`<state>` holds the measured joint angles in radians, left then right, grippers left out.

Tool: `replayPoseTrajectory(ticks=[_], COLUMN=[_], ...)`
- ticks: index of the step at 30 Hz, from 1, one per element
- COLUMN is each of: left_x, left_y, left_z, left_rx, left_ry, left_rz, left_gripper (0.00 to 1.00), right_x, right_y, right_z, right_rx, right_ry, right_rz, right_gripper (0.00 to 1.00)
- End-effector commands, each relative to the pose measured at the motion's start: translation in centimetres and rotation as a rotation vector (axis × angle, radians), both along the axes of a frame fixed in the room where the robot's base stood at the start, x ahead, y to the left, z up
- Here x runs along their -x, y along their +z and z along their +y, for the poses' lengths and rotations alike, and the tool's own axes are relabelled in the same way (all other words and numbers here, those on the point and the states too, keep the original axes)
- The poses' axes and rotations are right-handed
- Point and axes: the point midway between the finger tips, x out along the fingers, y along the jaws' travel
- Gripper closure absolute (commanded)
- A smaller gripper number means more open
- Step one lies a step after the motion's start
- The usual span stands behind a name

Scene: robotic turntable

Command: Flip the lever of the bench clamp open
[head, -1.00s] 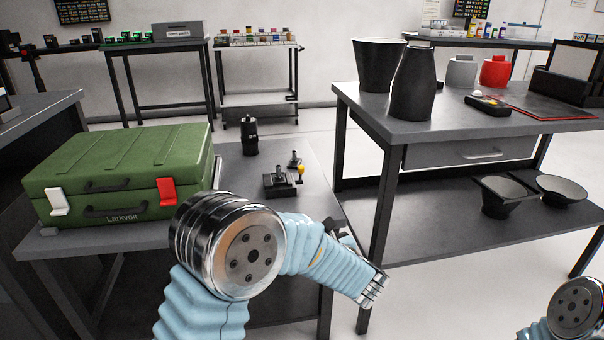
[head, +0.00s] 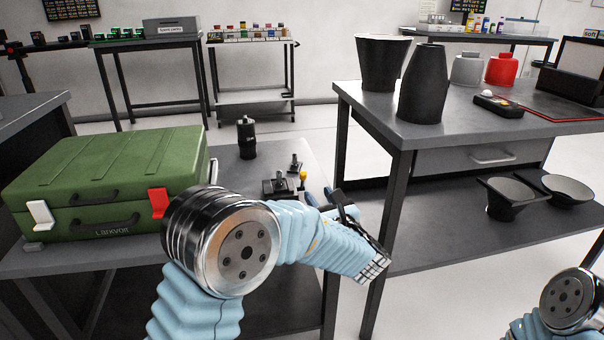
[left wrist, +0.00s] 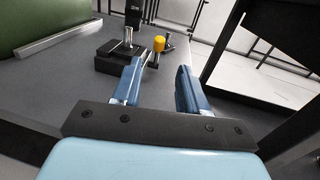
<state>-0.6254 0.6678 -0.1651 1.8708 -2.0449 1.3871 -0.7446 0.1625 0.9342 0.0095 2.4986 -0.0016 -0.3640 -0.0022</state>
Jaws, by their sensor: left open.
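The bench clamp (head: 276,188) is a small dark block with metal posts and a yellow-tipped lever (head: 303,176). It sits on the grey table right of the green case, partly hidden by my left arm. In the left wrist view the clamp base (left wrist: 112,57) is ahead and left, and the yellow lever knob (left wrist: 159,43) stands up just beyond the fingertips. My left gripper (head: 320,192) has blue fingers, open and empty; in the left wrist view (left wrist: 160,70) the knob lies beyond the left finger, apart from it. My right gripper is not in view; only part of that arm shows at lower right.
A green case (head: 105,180) with a red and a white latch fills the table's left. A black cylindrical object (head: 246,138) stands behind the clamp. A taller table (head: 425,142) with black vases is to the right, across a gap.

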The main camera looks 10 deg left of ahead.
Motion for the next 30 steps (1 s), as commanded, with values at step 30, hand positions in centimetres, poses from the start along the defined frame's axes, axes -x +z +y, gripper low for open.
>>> replayPoseTrajectory(ticks=[30], left_x=[-9.4], left_y=[0.0], left_z=[6.6], left_rx=[0.0], left_ry=[0.001], left_rz=[0.002], left_gripper=[0.7], right_x=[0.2], right_y=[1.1], right_z=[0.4], right_rx=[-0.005], right_ry=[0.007], right_rz=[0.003], right_gripper=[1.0])
